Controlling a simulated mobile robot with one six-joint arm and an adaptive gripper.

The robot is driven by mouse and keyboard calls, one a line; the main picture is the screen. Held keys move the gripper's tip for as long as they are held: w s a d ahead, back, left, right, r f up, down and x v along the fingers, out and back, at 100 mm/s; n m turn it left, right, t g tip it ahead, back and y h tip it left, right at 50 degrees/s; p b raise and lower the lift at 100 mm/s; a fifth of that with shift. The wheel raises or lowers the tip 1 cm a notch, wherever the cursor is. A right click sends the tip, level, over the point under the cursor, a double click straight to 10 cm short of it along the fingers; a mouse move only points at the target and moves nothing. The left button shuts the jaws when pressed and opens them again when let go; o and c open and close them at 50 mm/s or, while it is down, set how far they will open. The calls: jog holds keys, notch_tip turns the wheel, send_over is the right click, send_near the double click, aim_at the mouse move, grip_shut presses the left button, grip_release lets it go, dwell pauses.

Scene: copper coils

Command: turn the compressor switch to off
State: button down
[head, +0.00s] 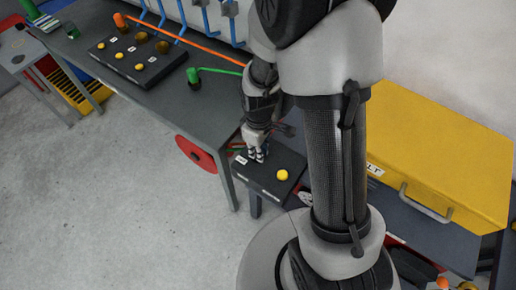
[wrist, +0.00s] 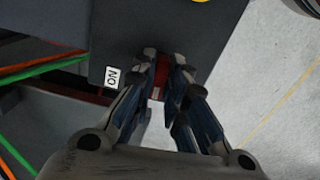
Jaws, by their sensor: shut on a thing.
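The compressor switch is a red knob (wrist: 161,74) with a pale mark, on a dark control box (wrist: 215,40). A white ON label (wrist: 112,77) lies left of the knob in the wrist view; no OFF label can be read there. My gripper (wrist: 165,62) is shut on the red knob, one finger on each side. In the head view my gripper (head: 257,158) reaches down onto the left part of the box (head: 268,182). There the fingers hide the knob. A yellow button (head: 282,175) sits on the same box, to the right of my gripper.
A grey bench (head: 208,110) stands behind and left, with a longer box (head: 138,58) bearing several yellow buttons, and orange and green cables. A red disc (head: 196,153) hangs at its front. A yellow case (head: 440,150) is at the right.

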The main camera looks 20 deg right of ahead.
jog(key=n, duration=0.7)
jog(key=shift+w+d+p, duration=0.1)
jog(key=shift+w+p, duration=0.05)
jog(key=shift+p, duration=0.2)
dwell(0.4)
jog(key=c, duration=1.6)
grip_release()
jog(key=shift+r, duration=0.1)
notch_tip(320, 180, up, 12)
